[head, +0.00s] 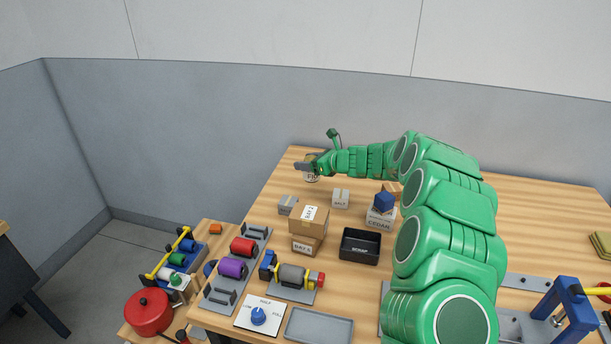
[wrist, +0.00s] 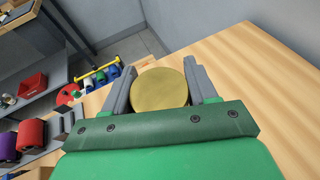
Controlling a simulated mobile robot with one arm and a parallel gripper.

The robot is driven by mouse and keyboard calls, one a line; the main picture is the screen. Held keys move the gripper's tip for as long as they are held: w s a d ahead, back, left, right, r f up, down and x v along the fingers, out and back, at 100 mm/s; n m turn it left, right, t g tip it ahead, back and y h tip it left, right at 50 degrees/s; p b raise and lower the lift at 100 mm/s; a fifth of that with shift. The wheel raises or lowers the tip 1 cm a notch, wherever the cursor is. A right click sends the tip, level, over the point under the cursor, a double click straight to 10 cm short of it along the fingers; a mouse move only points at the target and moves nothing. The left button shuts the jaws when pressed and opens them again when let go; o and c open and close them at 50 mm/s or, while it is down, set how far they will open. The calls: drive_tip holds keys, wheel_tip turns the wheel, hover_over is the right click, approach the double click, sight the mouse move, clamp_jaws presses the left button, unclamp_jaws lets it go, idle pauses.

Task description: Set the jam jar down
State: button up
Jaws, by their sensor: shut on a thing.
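The jam jar (head: 312,177) has a pale label with dark letters, only partly readable, and shows below my gripper (head: 308,167) near the far left corner of the table. In the wrist view its round gold lid (wrist: 160,88) sits between the two grey fingers of my gripper (wrist: 160,72). The fingers are shut on the jar, one on each side. The jar looks upright. I cannot tell whether its base touches the wooden table (head: 275,192) or hangs just above it. My gripper hides part of the jar.
A small grey box (head: 287,205) and a white-fronted box (head: 341,198) stand nearer me. Wood right of the jar is bare in the wrist view.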

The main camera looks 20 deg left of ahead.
drive_tip(key=shift+w+a+f, duration=0.3)
drive_tip(key=shift+w+f, duration=0.4)
drive_tip(key=shift+f, duration=0.2)
drive_tip(key=shift+w+a+f, duration=0.3)
drive_tip(key=shift+w+f, duration=0.4)
drive_tip(key=shift+f, duration=0.25)
drive_tip(key=shift+w+a+f, duration=0.3)
drive_tip(key=shift+w+f, duration=0.4)
drive_tip(key=shift+f, duration=1.55)
drive_tip(key=shift+f, duration=0.1)
drive_tip(key=o, duration=1.3)
